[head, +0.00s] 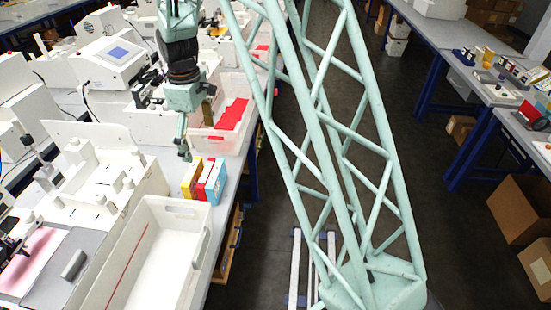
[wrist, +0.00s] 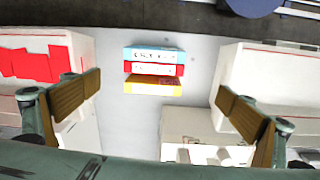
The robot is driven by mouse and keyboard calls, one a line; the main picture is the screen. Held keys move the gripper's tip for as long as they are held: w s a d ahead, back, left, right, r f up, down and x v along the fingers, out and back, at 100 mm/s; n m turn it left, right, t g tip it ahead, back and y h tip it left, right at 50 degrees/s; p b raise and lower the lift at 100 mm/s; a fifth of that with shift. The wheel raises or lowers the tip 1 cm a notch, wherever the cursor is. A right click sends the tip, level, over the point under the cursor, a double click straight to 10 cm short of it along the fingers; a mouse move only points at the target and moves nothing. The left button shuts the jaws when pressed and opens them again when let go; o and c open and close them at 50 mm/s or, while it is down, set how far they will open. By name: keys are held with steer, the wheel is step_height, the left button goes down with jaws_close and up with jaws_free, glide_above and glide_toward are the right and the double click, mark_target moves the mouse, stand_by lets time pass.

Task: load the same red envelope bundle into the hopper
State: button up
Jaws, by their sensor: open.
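The red bundle (head: 205,181) stands between a yellow bundle (head: 192,178) and a blue bundle (head: 216,182) on the light bench. In the wrist view the red bundle (wrist: 153,69) lies between the blue and yellow ones, ahead of my fingers. My gripper (head: 185,152) hangs above the bench, to the upper left of the bundles in the head view. In the wrist view my gripper (wrist: 160,100) has its brown-padded fingers wide apart, with nothing between them. A white machine with an open top (head: 90,185) stands left of the bundles; I cannot tell for sure which part is the hopper.
A white bin (head: 205,139) holding red envelopes stands behind the bundles. An empty white bin (head: 180,212) with a red line inside stands in front. In the wrist view, these bins flank the bundles. A grey-screened machine (head: 113,60) stands farther back.

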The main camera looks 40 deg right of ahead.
steer(key=s+a+r+m+t, duration=0.15)
steer(key=s+r+m, duration=0.25)
steer(key=s+r, duration=1.85)
steer(key=s+r+m+t, duration=0.1)
steer(key=s+r+m, duration=0.1)
steer(key=s, duration=1)
steer(key=s+r+m+t, duration=0.1)
steer(key=s+r, duration=0.3)
steer(key=s, duration=0.9)
steer(key=shift+a+m, duration=0.25)
steer(key=shift+m, duration=0.65)
steer(key=shift+f, duration=0.1)
